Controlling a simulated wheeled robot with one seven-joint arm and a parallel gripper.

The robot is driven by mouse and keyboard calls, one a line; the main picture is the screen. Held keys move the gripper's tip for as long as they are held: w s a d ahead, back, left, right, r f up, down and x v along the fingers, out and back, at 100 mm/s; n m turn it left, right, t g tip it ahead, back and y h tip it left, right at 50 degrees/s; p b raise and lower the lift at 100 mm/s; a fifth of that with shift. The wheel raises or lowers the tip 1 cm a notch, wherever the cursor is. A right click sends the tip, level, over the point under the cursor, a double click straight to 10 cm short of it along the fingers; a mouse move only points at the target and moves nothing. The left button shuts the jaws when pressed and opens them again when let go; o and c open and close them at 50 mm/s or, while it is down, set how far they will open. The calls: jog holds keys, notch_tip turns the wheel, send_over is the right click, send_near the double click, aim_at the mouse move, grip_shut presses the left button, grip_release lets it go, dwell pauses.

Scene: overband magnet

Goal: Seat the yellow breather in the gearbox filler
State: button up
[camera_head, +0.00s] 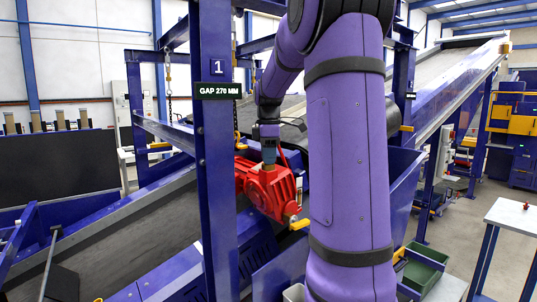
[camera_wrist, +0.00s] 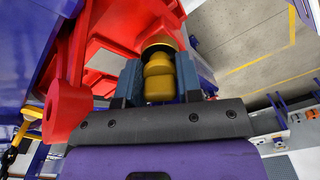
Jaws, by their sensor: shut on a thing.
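The red gearbox (camera_head: 270,192) is in the middle of the head view, behind a blue post and beside my purple arm. My gripper (camera_head: 268,150) points down at its top. In the wrist view my gripper (camera_wrist: 160,72) is shut on the yellow breather (camera_wrist: 159,78), one finger on each side of it. Red parts of the gearbox (camera_wrist: 105,28) surround the fingertips. A darker brassy round part shows just beyond the breather; I cannot tell whether it belongs to the breather or the filler. The filler mouth is not clearly visible, so I cannot tell whether the breather is in it.
A blue post (camera_head: 216,140) with a gap sign (camera_head: 218,91) stands just left of the gearbox. A red lug (camera_wrist: 67,110) lies close left of my gripper in the wrist view. A white table (camera_head: 512,216) and green crate (camera_head: 425,268) stand at the right.

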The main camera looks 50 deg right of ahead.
jog(key=shift+f, duration=0.2)
jog(key=o, duration=1)
notch_tip(320, 180, up, 11)
jog(key=shift+f, duration=0.1)
